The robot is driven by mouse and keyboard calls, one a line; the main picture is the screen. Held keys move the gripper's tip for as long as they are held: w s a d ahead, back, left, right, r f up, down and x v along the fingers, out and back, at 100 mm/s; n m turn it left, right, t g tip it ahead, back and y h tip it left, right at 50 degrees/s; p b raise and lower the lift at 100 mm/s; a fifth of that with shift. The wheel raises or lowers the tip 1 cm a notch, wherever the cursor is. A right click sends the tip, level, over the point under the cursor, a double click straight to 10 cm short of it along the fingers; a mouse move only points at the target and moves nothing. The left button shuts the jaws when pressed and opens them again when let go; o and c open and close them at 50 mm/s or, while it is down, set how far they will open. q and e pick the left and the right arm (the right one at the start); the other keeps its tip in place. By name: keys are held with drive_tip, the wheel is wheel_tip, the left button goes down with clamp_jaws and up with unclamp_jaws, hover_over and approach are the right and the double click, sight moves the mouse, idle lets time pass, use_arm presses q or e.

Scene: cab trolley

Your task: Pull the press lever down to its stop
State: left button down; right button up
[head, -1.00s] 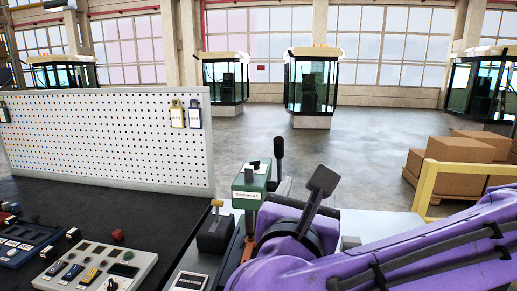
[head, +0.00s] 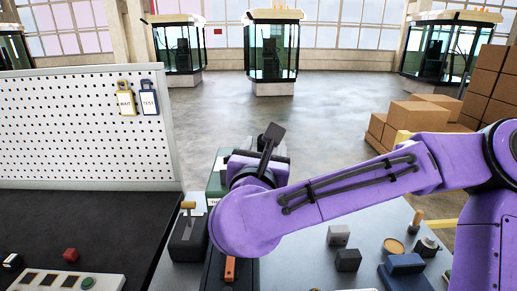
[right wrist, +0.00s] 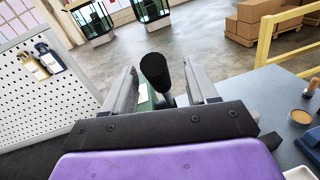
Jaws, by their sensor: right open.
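The green press (head: 215,185) stands on the grey bench in the head view, mostly hidden behind my purple right arm. Its lever is hidden there. In the right wrist view the lever's black grip (right wrist: 155,72) stands up between the two fingers of my right gripper (right wrist: 160,82), with a gap visible on each side. The right gripper is open and holds nothing. I cannot tell how far the grip is from the fingertips in depth. My left gripper is not in view.
A white pegboard (head: 80,130) with two tags stands at the left, above a dark bench top. A dark block with a wooden-topped handle (head: 188,235) sits left of the press. Small dark blocks (head: 348,260) and other fittings lie to the right. Cardboard boxes (head: 415,117) stand behind.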

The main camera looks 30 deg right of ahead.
drive_tip(key=x, duration=0.2)
drive_tip(key=p+x, duration=0.1)
drive_tip(key=x, duration=0.1)
drive_tip(key=shift+w+a+f, duration=0.2)
drive_tip(key=shift+w+a, duration=0.05)
drive_tip(key=shift+w, duration=0.05)
drive_tip(key=shift+s+r, duration=0.1)
drive_tip(key=shift+s, duration=0.35)
drive_tip(key=shift+w, duration=0.15)
clamp_jaws()
drive_tip(key=s+f+b, duration=0.1)
drive_tip(key=b, duration=0.2)
drive_tip(key=a+f+t+b, duration=0.1)
drive_tip(key=b, duration=0.2)
drive_tip(key=shift+s+f+h+b, duration=0.15)
drive_tip(key=shift+s+h+b, duration=0.2)
drive_tip(key=shift+s+h, duration=0.05)
drive_tip(key=shift+s, duration=0.2)
